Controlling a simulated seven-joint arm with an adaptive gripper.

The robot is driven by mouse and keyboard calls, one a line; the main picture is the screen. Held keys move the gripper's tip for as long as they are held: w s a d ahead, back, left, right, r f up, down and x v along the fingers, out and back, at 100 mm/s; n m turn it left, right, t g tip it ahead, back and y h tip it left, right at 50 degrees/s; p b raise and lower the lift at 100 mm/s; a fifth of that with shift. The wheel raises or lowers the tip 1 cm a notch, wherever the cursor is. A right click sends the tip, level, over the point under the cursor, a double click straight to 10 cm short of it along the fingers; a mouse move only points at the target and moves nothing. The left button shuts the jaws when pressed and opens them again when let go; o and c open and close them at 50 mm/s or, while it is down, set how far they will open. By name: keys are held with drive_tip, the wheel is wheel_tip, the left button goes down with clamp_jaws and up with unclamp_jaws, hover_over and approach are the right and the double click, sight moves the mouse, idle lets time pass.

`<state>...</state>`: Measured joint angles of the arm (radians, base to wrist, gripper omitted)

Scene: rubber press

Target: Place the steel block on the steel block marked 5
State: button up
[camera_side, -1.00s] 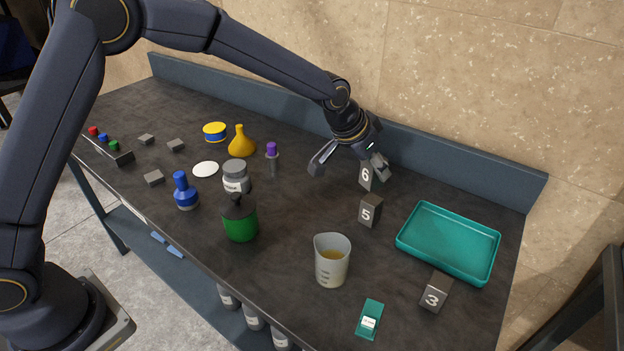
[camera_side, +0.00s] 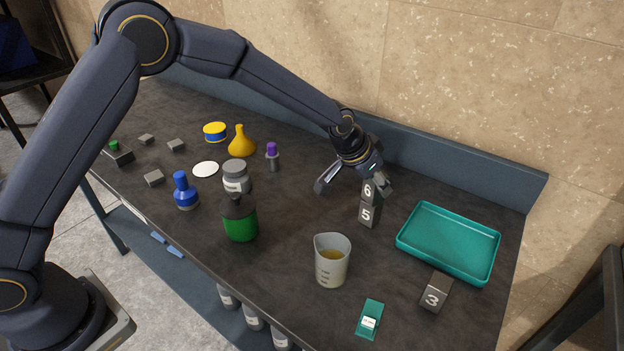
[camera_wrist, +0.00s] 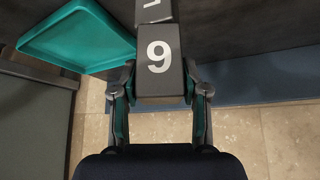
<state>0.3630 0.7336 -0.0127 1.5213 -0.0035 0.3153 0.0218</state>
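The steel block marked 6 (camera_side: 369,191) is a small dark grey block, upright, directly above the steel block marked 5 (camera_side: 368,214). They look in contact, with no clear gap. My gripper (camera_side: 355,188) is around block 6 from above and behind. In the wrist view block 6 (camera_wrist: 158,60) appears upside down, reading like a 9, between the two fingers (camera_wrist: 160,88), which lie close against its sides. Block 5 (camera_wrist: 152,10) shows only partly beyond it. My gripper hides part of block 6's top in the side view.
A teal tray (camera_side: 447,274) lies to the right of the blocks. A block marked 3 (camera_side: 435,292), a beaker (camera_side: 331,268) and a teal box (camera_side: 369,318) are nearer the front. Bottles and a flask stand left. The back ledge (camera_side: 450,165) runs behind my gripper.

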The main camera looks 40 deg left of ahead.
drive_tip(key=o, duration=0.3)
drive_tip(key=shift+s+r, duration=0.15)
drive_tip(key=shift+r, duration=0.35)
drive_tip(key=a+f+v, duration=0.1)
drive_tip(key=a+v, duration=0.1)
drive_tip(key=v, duration=0.7)
drive_tip(key=s+a+v, duration=0.1)
drive_tip(key=a+v, duration=0.1)
drive_tip(key=v, duration=0.7)
drive_tip(key=s+a+n, duration=0.1)
drive_tip(key=s+a, duration=0.3)
drive_tip(key=s, duration=0.4)
drive_tip(key=s+a+r+n+y, duration=0.1)
drive_tip(key=s+a+n, duration=0.1)
drive_tip(key=s+a, duration=0.3)
drive_tip(key=s+a+n+y, duration=0.1)
drive_tip(key=s+a, duration=0.4)
drive_tip(key=s, duration=0.7)
drive_tip(key=shift+s+a+r+g, duration=0.2)
drive_tip(key=shift+s+r+g, duration=0.05)
drive_tip(key=shift+g, duration=0.05)
drive_tip(key=shift+o, duration=0.2)
